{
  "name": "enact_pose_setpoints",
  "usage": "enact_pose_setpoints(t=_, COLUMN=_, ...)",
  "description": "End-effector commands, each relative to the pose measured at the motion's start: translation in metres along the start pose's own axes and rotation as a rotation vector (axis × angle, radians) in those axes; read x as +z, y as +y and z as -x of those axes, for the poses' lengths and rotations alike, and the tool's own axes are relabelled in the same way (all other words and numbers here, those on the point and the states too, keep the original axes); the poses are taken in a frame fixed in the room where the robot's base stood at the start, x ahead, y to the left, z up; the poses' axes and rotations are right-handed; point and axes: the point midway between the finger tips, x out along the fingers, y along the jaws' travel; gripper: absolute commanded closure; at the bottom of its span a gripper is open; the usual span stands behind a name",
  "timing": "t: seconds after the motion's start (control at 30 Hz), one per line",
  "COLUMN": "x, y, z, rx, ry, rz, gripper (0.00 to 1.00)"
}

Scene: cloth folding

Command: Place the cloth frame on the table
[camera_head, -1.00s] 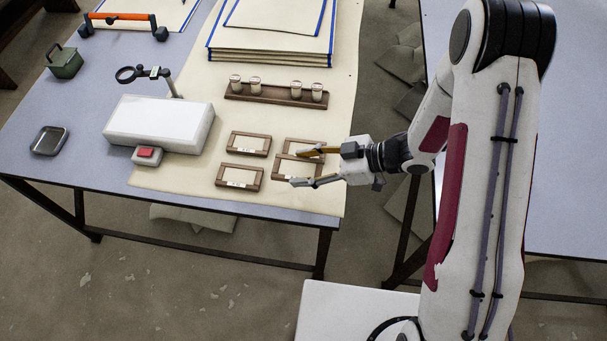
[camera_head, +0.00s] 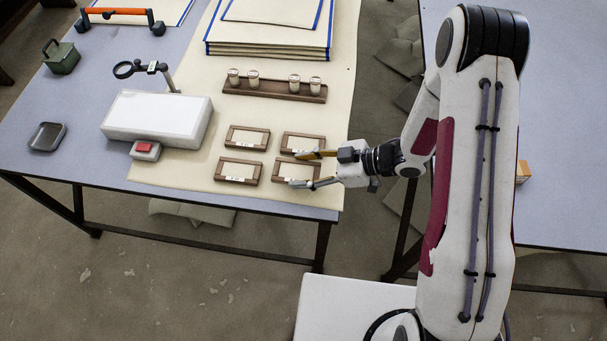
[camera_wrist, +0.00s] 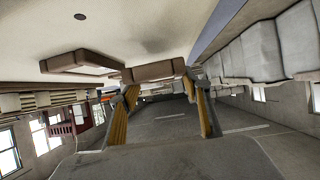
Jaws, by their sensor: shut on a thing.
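The cloth frame, a brown wooden frame around a pale cloth panel (camera_head: 290,172), is at the front right of a group of similar frames on the table's cream sheet. My gripper (camera_head: 298,169) is shut on it, one finger on its far side and one on its near side. In the wrist view the frame's brown edge (camera_wrist: 153,71) spans between my two fingertips (camera_wrist: 160,88). The frame looks level and at or very close to the sheet; I cannot tell if it touches.
Other frames lie behind (camera_head: 302,143), to the left (camera_head: 240,170) and at the back left (camera_head: 248,136). A wooden rack with jars (camera_head: 275,90), a white box (camera_head: 155,117) and a red-button box (camera_head: 145,150) stand farther off. The table's front edge (camera_head: 240,207) is close.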

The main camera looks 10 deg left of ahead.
Motion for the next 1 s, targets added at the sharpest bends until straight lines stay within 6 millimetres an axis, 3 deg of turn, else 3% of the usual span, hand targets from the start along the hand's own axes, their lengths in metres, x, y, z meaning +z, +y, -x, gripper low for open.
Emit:
enact_pose_setpoints(t=0.33, x=0.026, y=0.0, z=-0.014, rx=0.0, ry=0.0, rz=-0.001, gripper=0.77)
enact_pose_setpoints(t=0.87, x=0.031, y=0.0, z=-0.017, rx=0.0, ry=0.0, rz=-0.001, gripper=0.77)
enact_pose_setpoints(t=0.9, x=0.031, y=0.0, z=-0.017, rx=0.0, ry=-0.001, rz=-0.001, gripper=0.47)
enact_pose_setpoints(t=0.93, x=0.031, y=0.0, z=-0.017, rx=0.0, ry=0.0, rz=0.0, gripper=0.39)
enact_pose_setpoints(t=1.0, x=0.03, y=0.0, z=-0.017, rx=0.0, ry=-0.001, rz=-0.001, gripper=0.35)
